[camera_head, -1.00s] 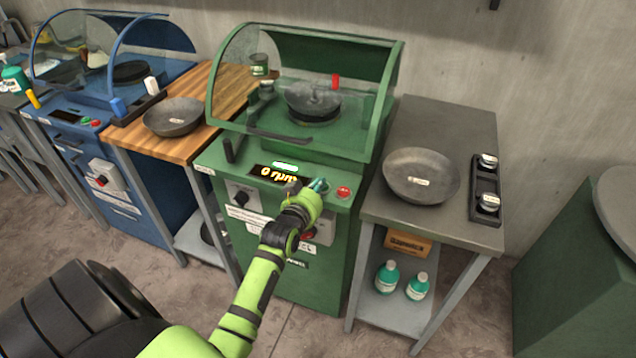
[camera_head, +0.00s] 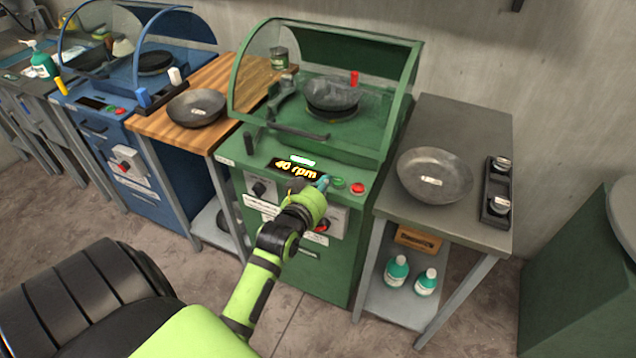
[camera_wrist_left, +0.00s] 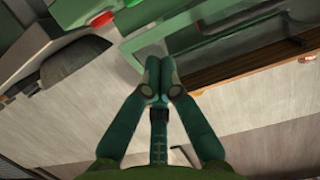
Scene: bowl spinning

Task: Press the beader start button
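The green beader (camera_head: 290,150) stands in the middle of the head view, with its clear hood down over a grey bowl (camera_head: 333,92). Its display (camera_head: 296,169) reads "40 rpm". A green button (camera_head: 338,183) and a red button (camera_head: 358,188) sit right of the display. My left gripper (camera_head: 323,183) has its fingertips just left of the green button; I cannot tell if they touch the panel. In the left wrist view the fingers (camera_wrist_left: 158,65) are together and empty, with the red button (camera_wrist_left: 103,18) above them and the green button partly cut off. My right gripper is not in view.
A grey side table (camera_head: 455,120) with a loose bowl (camera_head: 435,175) stands to the right. A wooden-topped table (camera_head: 160,125) and a blue machine (camera_head: 160,190) stand to the left. Below the panel is a red rotary switch (camera_head: 323,226).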

